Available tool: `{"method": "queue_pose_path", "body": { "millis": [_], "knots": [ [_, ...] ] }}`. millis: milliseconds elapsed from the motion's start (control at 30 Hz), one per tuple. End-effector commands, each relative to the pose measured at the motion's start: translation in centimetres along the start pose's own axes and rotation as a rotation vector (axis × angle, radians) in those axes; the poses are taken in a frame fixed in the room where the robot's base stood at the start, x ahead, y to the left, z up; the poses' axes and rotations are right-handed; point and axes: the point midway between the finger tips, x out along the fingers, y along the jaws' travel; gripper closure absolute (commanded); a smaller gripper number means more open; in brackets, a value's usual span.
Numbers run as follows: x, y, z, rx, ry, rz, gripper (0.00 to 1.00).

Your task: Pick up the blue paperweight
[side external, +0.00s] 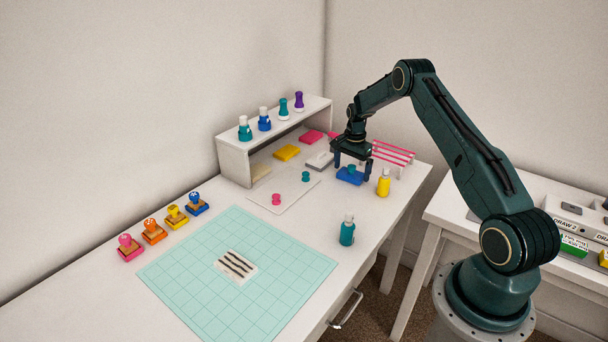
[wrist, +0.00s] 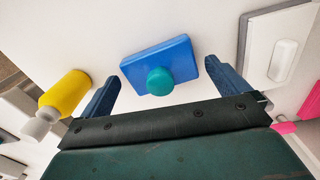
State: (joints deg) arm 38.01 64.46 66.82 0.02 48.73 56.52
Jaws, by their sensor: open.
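The blue paperweight (side external: 349,177) is a flat blue block with a round teal knob on top. It rests on the white desk below my gripper (side external: 352,160). In the wrist view the blue paperweight (wrist: 150,60) lies ahead of and between the two fingers of my gripper (wrist: 160,85). The fingers are spread wide, one on each side of it, and hold nothing. I cannot tell exactly how high the fingertips are above the desk.
A yellow bottle (side external: 383,183) stands close to the right, also seen in the wrist view (wrist: 66,92). A grey-white block (side external: 320,160) lies to the left. A pink-striped rack (side external: 393,152) is behind. A teal bottle (side external: 347,230) and green mat (side external: 200,270) are nearer the front.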

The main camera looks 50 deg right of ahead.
Motion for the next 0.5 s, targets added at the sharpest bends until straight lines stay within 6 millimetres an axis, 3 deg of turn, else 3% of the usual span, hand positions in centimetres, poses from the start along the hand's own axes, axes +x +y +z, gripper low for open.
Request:
{"method": "queue_pose_path", "body": {
  "millis": [400,500],
  "knots": [
    [-0.06,-0.01,-0.01,0.0,0.0,0.0,0.0],
    [-0.06,-0.01,-0.01,0.0,0.0,0.0,0.2]
  ]
}}
